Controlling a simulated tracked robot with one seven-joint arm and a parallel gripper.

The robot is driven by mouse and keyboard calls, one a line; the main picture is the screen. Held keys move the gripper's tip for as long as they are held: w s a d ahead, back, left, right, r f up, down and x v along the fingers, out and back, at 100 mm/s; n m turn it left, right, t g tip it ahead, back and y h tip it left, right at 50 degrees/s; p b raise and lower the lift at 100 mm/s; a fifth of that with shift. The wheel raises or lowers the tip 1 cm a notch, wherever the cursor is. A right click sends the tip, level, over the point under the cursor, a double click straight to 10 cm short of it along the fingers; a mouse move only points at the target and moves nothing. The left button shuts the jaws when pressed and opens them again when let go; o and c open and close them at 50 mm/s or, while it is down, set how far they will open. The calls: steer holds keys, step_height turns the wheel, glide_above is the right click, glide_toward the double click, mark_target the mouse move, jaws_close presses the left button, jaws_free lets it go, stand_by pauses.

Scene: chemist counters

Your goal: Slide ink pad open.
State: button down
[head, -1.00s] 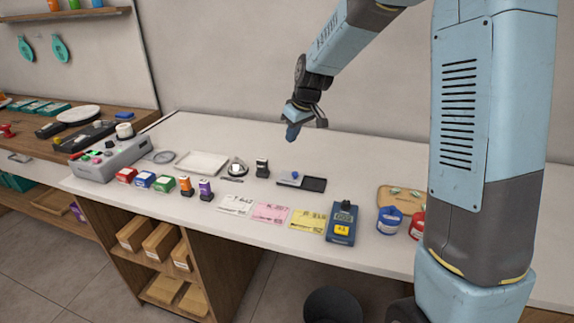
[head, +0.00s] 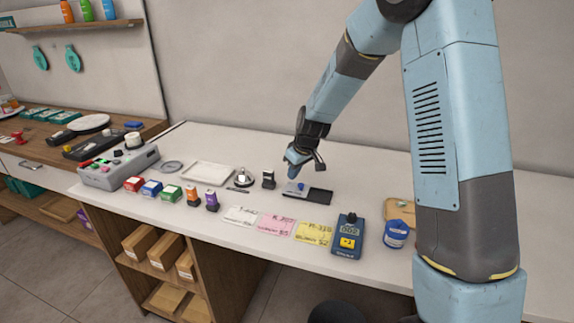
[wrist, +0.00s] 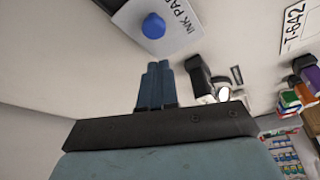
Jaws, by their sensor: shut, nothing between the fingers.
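The ink pad (head: 306,192) lies on the white counter, a flat dark tray with a grey lid and a blue knob on its left part. In the wrist view the lid (wrist: 178,22) shows the letters "INK PA" and the round blue knob (wrist: 153,26); the picture's top edge cuts it off. My gripper (head: 292,174) points down, just above and to the left of the ink pad, apart from the knob. In the wrist view its blue fingers (wrist: 155,80) are together and empty, with the knob beyond their tips.
A dark stamp (head: 268,180) stands close to the ink pad's left. White, pink and yellow slips (head: 275,225) and a blue counter device (head: 347,238) lie in front. The counter behind the ink pad is clear.

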steer(key=shift+s+d+f, duration=0.35)
steer(key=shift+s+d, duration=0.3)
steer(key=shift+s, duration=0.05)
steer(key=shift+s+d, duration=0.4)
steer(key=shift+d, duration=0.65)
steer(key=shift+s+d, duration=0.35)
steer(key=shift+d, duration=0.75)
steer(key=shift+s+d, duration=0.4)
steer(key=shift+d, duration=0.65)
